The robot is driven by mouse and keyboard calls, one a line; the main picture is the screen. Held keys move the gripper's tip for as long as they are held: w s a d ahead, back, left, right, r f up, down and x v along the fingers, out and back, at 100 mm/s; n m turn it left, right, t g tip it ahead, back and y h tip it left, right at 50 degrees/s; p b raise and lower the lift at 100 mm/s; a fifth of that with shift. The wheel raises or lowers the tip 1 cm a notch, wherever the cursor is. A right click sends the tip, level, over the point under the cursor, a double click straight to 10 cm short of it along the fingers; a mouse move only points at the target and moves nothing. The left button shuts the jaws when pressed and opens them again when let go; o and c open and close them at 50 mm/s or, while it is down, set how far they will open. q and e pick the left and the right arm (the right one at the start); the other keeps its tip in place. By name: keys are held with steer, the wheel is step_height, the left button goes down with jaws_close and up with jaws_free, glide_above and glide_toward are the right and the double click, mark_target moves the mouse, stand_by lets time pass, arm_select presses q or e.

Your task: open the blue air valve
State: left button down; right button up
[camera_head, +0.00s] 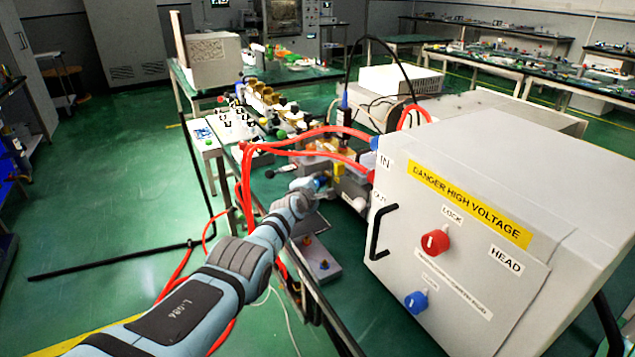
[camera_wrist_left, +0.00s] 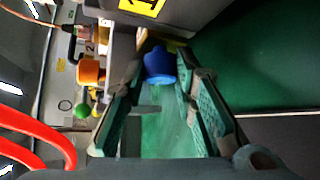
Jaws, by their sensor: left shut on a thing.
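The blue air valve (camera_wrist_left: 160,65) shows as a rounded blue knob between the fingertips of my left gripper (camera_wrist_left: 163,82) in the left wrist view. The fingers stand on either side of it and are shut on it. In the head view my left gripper (camera_head: 316,185) reaches in beside the grey cabinet, with a small blue part (camera_head: 321,183) at its tip. The gripper and arm hide much of the valve's surroundings there. My right gripper is not in view.
The grey high-voltage cabinet (camera_head: 470,190) stands close on the right, with a black handle (camera_head: 380,232), a red knob (camera_head: 435,242) and another blue knob (camera_head: 416,302). Red hoses (camera_head: 247,190) loop beside my left arm. An orange knob (camera_wrist_left: 91,72) is near the gripper.

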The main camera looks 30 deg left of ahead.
arm_select(q)
steer(key=g+b, duration=0.1)
steer(key=n+h+b, duration=0.1)
steer(key=b, duration=0.1)
steer(key=shift+w+a+f+n+g, duration=0.2)
steer(key=shift+n+g, duration=0.1)
steer(key=shift+g, duration=0.1)
steer(key=shift+s+d+r+h+b, duration=0.15)
steer(key=shift+r+h+b, duration=0.25)
steer(key=shift+b, duration=0.7)
steer(key=c, duration=1.3)
jaws_free()
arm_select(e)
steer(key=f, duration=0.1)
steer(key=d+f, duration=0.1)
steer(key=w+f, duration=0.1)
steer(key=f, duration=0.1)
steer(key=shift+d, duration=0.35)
